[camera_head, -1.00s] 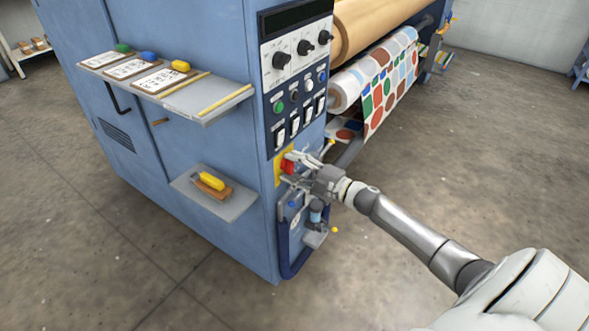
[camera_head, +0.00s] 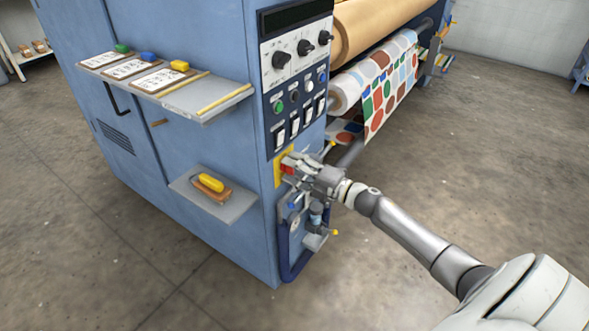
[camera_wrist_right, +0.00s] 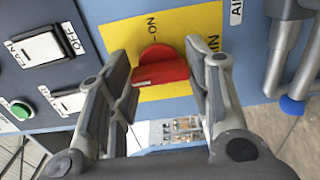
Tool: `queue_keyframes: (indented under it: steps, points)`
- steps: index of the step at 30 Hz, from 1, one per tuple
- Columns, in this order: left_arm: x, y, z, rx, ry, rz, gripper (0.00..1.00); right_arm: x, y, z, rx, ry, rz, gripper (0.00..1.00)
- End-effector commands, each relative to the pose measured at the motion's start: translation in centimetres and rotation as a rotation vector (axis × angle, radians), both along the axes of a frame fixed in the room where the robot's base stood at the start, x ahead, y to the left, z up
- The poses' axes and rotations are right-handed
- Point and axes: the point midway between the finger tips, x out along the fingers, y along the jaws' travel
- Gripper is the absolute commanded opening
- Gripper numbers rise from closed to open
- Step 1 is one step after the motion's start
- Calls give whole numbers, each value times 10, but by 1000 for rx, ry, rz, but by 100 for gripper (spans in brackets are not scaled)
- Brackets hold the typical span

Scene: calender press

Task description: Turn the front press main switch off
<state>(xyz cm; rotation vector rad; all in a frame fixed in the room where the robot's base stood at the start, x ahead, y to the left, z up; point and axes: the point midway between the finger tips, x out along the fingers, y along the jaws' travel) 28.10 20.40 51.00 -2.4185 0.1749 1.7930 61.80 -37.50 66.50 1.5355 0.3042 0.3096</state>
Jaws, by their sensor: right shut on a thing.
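The main switch is a red rotary knob (camera_wrist_right: 160,72) on a yellow plate (camera_wrist_right: 190,22), with "ON" printed beside it and a partly covered "MAIN" label. In the head view the red knob (camera_head: 286,166) shows at the lower front of the blue press cabinet, mostly covered by my gripper. My right gripper (camera_head: 299,167) is at the knob, its two fingers on either side of the red handle, shut on it; in the wrist view the fingers (camera_wrist_right: 158,80) flank the handle. My left gripper is not in view.
Above the switch is a control panel (camera_head: 296,80) with knobs, buttons and rocker switches. Blue hoses and a gauge (camera_head: 294,222) sit just below. Two shelves (camera_head: 205,97) (camera_head: 226,208) jut from the cabinet's left face.

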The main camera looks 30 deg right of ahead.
Motion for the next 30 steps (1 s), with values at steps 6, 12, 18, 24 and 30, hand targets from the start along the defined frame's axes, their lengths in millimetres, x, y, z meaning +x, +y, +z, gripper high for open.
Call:
queue_keyframes:
  steps: [6, 12, 18, 24, 30]
  points:
    - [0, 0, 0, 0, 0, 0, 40, -1, 0, -2, -6, 2, 2, 54]
    - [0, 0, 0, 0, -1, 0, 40, 0, 0, -1, -4, 1, 1, 68]
    - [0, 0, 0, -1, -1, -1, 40, 0, 0, -1, -2, 0, 1, 68]
    - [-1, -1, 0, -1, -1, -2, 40, -10, -4, -2, -2, 3, 0, 68]
    - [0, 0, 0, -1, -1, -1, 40, -36, -14, -3, -2, 5, 1, 68]
